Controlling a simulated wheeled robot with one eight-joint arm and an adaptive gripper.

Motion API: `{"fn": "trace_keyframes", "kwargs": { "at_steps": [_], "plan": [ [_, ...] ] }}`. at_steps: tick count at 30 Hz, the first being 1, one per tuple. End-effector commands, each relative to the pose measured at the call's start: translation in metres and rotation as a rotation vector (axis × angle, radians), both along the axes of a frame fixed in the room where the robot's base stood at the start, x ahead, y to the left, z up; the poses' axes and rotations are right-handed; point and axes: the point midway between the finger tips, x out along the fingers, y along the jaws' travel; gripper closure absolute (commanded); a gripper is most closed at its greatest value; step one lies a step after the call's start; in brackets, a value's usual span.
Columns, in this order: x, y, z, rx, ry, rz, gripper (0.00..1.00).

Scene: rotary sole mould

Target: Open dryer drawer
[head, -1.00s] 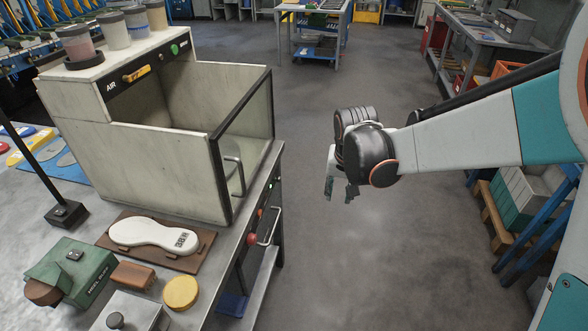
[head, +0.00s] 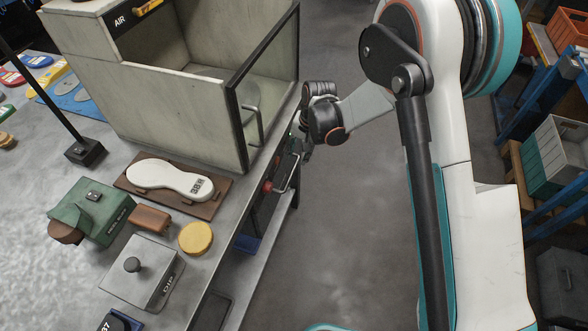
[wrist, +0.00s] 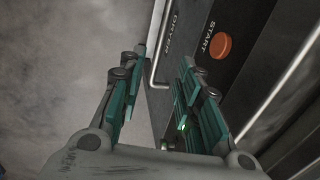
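The dryer drawer front (wrist: 184,42) is a dark panel marked DRYER in the wrist view. Its pale metal bar handle (wrist: 155,57) shows between my two fingertips in that view; I cannot tell whether it lies inside their reach. The handle also shows in the head view (head: 293,176) at the bench's right side, under the top. My gripper (wrist: 160,64) has its teal fingers spread apart and holds nothing. In the head view my gripper (head: 304,148) is close to the drawer, and its fingertips are partly hidden by the wrist.
A red START button (wrist: 221,46) sits right of the drawer label. Above the drawer, the bench carries a pale open-topped box (head: 160,110) with a black-framed clear front. A white sole mould (head: 168,178) lies on a brown board. The floor (head: 345,230) right of the bench is clear.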

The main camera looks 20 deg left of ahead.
Motion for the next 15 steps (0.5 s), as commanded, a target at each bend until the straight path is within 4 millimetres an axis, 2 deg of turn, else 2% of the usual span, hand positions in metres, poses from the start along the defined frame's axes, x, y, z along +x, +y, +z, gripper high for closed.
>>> {"fn": "trace_keyframes", "kwargs": {
  "at_steps": [1,6,15],
  "plan": [
    [0.0,0.002,-0.014,0.0,0.0,0.001,0.69],
    [0.001,0.008,-0.047,0.0,-0.001,0.0,0.69],
    [0.001,0.017,-0.091,-0.001,-0.001,-0.001,0.69]
  ]
}}
